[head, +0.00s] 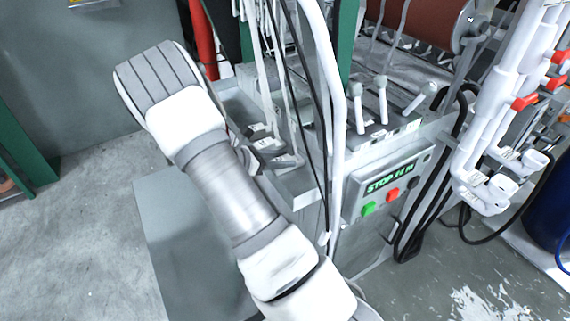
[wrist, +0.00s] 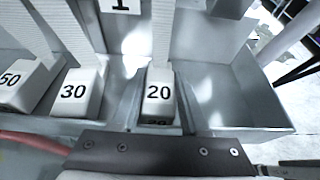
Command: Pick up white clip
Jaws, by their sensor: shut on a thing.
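My gripper (head: 268,158) is down at the grey metal trough on the machine's left side, largely hidden by my own arm in the head view. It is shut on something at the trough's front. A pale strip (wrist: 180,176) shows under a dark screwed bar (wrist: 160,152) at the bottom of the wrist view.
The trough's right compartment (wrist: 242,105) is empty. A control box (head: 385,188) with green and red buttons, several levers (head: 382,100) and a white upright pipe (head: 335,110) stand right of my gripper. A reddish tube (wrist: 30,140) runs at the wrist view's lower left.

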